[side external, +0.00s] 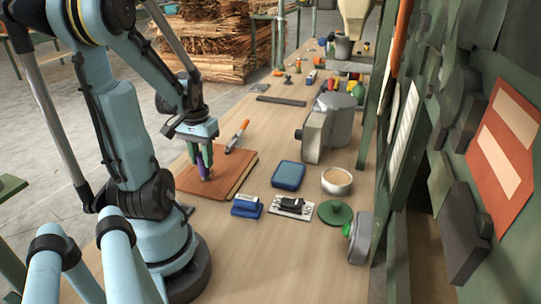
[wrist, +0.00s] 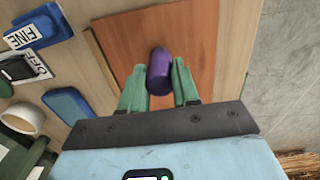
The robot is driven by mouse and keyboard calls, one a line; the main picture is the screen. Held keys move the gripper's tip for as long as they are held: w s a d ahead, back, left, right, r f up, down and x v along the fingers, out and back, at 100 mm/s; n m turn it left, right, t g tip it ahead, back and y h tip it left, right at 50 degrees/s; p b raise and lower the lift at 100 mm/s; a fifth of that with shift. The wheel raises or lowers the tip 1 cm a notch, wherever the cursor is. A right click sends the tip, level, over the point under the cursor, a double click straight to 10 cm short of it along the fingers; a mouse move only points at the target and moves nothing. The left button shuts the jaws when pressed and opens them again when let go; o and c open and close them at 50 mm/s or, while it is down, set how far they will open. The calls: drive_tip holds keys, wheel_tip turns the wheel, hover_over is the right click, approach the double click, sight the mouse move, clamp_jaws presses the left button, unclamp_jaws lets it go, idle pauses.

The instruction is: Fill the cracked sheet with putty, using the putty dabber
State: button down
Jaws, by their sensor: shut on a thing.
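My gripper (side external: 204,152) is shut on a purple-handled tool (side external: 202,169), which looks like the putty dabber. The wrist view shows the purple end (wrist: 159,68) between the two green fingers. The tool is over the reddish-brown sheet (side external: 232,166), which lies on a wooden board or stack on the bench. The sheet also fills the middle of the wrist view (wrist: 215,45). I cannot tell whether the tool touches it, and no crack can be made out. A white bowl (side external: 336,191) of tan material, perhaps the putty, stands right of the sheet.
An orange-handled tool (side external: 238,135) lies at the sheet's far edge. A blue box (side external: 288,175), a blue block (side external: 246,208), a black block (side external: 292,202) on a white card and a green lid (side external: 335,213) lie to the right. A grey machine (side external: 325,130) stands beyond.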

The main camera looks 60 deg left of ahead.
drive_tip(key=shift+w+a+f, duration=0.15)
drive_tip(key=shift+w+a, duration=0.95)
drive_tip(key=shift+w+a+f, duration=0.1)
drive_tip(key=shift+w+a, duration=0.95)
wheel_tip(320, 180, up, 7)
drive_tip(key=w+d+r+m, duration=0.3)
drive_tip(key=w+d+m, duration=0.1)
drive_tip(key=w+d, duration=0.7)
drive_tip(key=w+d+r+m, duration=0.1)
drive_tip(key=w+d+m, duration=0.1)
drive_tip(key=d, duration=0.7)
drive_tip(key=w+d+r+m, duration=0.2)
drive_tip(key=d+m, duration=0.1)
drive_tip(key=d, duration=0.5)
drive_tip(key=shift+d, duration=0.4)
